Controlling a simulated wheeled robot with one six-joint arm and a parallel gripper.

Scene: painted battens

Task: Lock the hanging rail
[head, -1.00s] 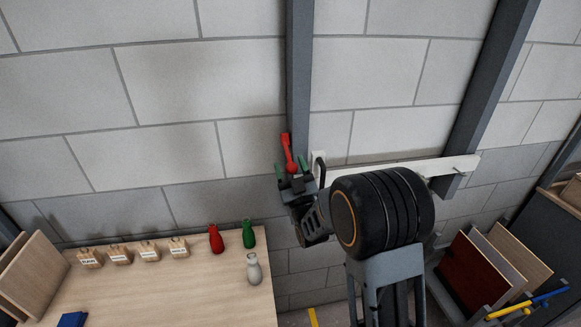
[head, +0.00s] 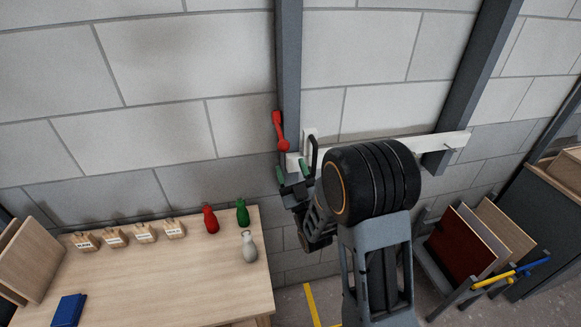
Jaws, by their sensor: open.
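The white hanging rail (head: 390,148) runs level along the block wall between two grey posts. At its left end, a red lever (head: 280,131) sits at the left post (head: 289,70), its long end pointing up and leaning slightly left. My gripper (head: 292,176), with green fingertips, is open and empty just below the lever's lower, round end. It looks apart from the lever, though depth is hard to judge. My arm hides part of the rail's middle underside.
A wooden table (head: 150,270) at left holds a red bottle (head: 210,219), a green bottle (head: 242,212), a grey bottle (head: 249,247), several labelled wooden blocks (head: 145,233) and a blue book (head: 68,310). A rack of panels (head: 465,245) stands at right.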

